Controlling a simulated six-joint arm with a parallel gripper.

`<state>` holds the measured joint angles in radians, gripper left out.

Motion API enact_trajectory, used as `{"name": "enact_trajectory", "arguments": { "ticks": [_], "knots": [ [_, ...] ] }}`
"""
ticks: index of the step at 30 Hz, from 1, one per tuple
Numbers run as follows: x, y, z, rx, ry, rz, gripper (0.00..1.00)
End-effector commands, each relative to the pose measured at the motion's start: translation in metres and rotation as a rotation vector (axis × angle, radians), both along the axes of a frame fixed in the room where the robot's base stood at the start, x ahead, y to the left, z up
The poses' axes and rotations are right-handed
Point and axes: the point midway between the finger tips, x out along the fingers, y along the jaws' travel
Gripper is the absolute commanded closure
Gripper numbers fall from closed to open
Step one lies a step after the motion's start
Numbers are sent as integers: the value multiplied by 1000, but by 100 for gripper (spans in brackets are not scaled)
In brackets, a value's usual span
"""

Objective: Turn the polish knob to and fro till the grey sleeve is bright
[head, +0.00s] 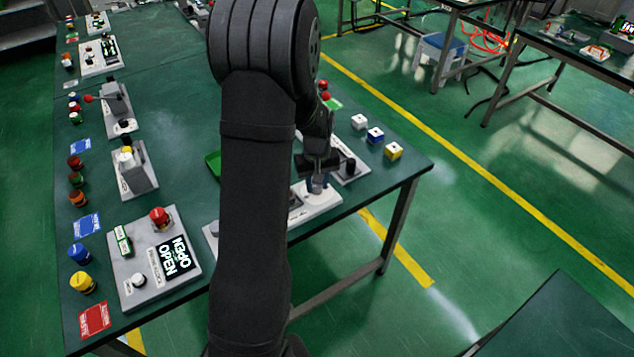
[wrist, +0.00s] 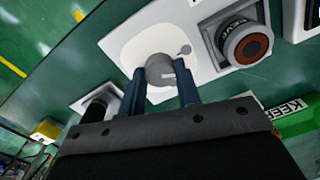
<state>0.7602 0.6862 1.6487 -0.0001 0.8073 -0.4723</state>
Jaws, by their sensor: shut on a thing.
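The grey round knob (wrist: 160,69) with a pale pointer mark stands on a white plate (wrist: 127,48) in the wrist view. My gripper (wrist: 159,80) is shut on it, one blue finger on each side. In the head view my gripper (head: 318,178) is low over the white plate (head: 322,204) near the table's edge, and the knob is mostly hidden. Beside the knob in the wrist view, a dull grey sleeve (wrist: 230,46) surrounds a dark ring with a brown round face, on a light square mount. My arm hides part of this unit in the head view.
White, blue and yellow blocks (head: 375,135) stand right of my gripper. A plate with a black knob (head: 349,166) is close behind it. A box with a red button (head: 160,218) and OPEN sign is at left. A green tray (head: 212,163) lies beside my arm.

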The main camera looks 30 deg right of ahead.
Motion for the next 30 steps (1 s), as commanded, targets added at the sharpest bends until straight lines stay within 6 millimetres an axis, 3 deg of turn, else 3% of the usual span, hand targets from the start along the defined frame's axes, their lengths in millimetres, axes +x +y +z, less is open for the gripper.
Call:
{"name": "enact_trajectory", "arguments": {
  "ticks": [19, 20, 23, 30],
  "knots": [
    [1, -1, 1, -3, -2, 51, 92],
    [1, -1, 1, -3, -2, 51, 66],
    [1, -1, 1, -2, -3, 51, 48],
    [0, 0, 1, -1, -1, 51, 48]
  ]
}}
